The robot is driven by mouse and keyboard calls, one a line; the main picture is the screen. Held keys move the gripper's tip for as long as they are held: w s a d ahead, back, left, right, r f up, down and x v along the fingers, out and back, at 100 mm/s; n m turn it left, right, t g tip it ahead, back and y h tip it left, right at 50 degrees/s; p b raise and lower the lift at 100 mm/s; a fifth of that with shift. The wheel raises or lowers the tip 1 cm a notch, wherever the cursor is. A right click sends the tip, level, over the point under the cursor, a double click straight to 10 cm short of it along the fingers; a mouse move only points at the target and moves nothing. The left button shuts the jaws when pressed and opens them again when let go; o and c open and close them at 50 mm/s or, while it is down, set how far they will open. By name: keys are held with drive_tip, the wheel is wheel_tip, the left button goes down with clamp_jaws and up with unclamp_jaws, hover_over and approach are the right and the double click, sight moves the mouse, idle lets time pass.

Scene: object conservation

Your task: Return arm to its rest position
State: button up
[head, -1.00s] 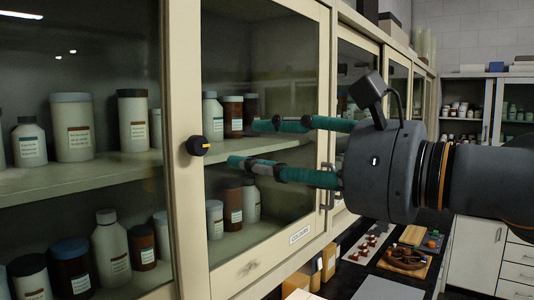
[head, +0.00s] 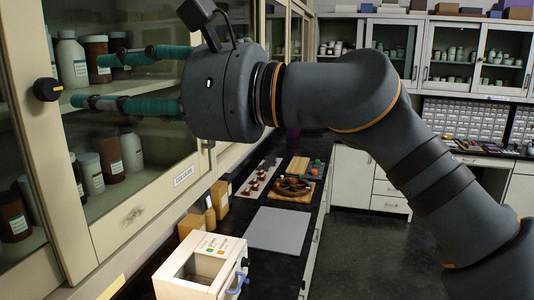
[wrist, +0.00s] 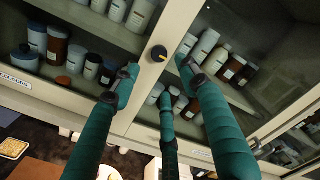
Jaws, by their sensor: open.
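My gripper (head: 90,82) has dark fingers with green sleeves, spread apart with nothing between them. It points left at the glass-fronted cream cabinet (head: 82,215), with its fingertips just right of a black round knob (head: 47,89) in the head view. In the wrist view my gripper (wrist: 158,80) shows three separate fingers in front of the cabinet. The knob (wrist: 158,53) sits on the post beyond the fingertips. I cannot tell whether any fingertip touches the cabinet. My arm bends down to the lower right in the head view.
Brown and white labelled bottles (head: 97,60) stand behind the glass. Below are a dark counter (head: 265,275), a white box with an opening (head: 205,262), a grey board (head: 279,229) and a wooden board with a brown object (head: 293,187). Open floor (head: 375,250) lies to the right.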

sight(52, 90)
drive_tip(key=x, duration=1)
drive_tip(key=shift+a, duration=0.35)
drive_tip(key=shift+d, duration=0.1)
